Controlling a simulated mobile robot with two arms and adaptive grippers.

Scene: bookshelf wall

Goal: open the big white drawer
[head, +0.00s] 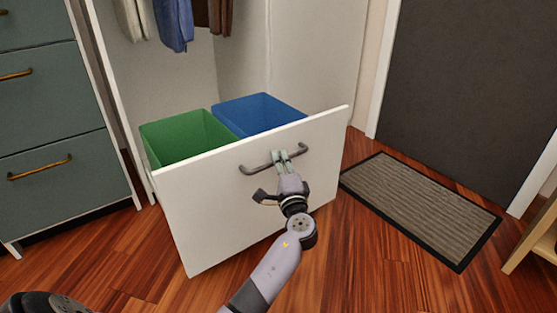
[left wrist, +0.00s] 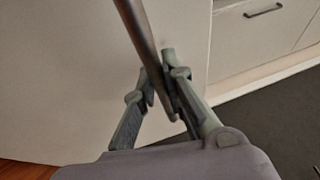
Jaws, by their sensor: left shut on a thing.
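The big white drawer (head: 215,215) stands pulled out from the white wardrobe, with its front panel towards me. A green bin (head: 185,138) and a blue bin (head: 262,112) sit inside it. A grey bar handle (head: 256,168) runs across the upper part of the panel. My left gripper (head: 281,156) is shut on the handle, right of its middle. In the left wrist view the handle bar (left wrist: 146,35) passes between the fingers of my left gripper (left wrist: 163,88). My right gripper is out of view.
A teal cabinet (head: 60,185) with brass handles stands at left. Clothes (head: 174,22) hang above the bins. A striped doormat (head: 420,205) lies at right before a dark door (head: 470,90). A wooden furniture piece (head: 535,240) stands at the right edge. Wood floor (head: 370,275) before the drawer is clear.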

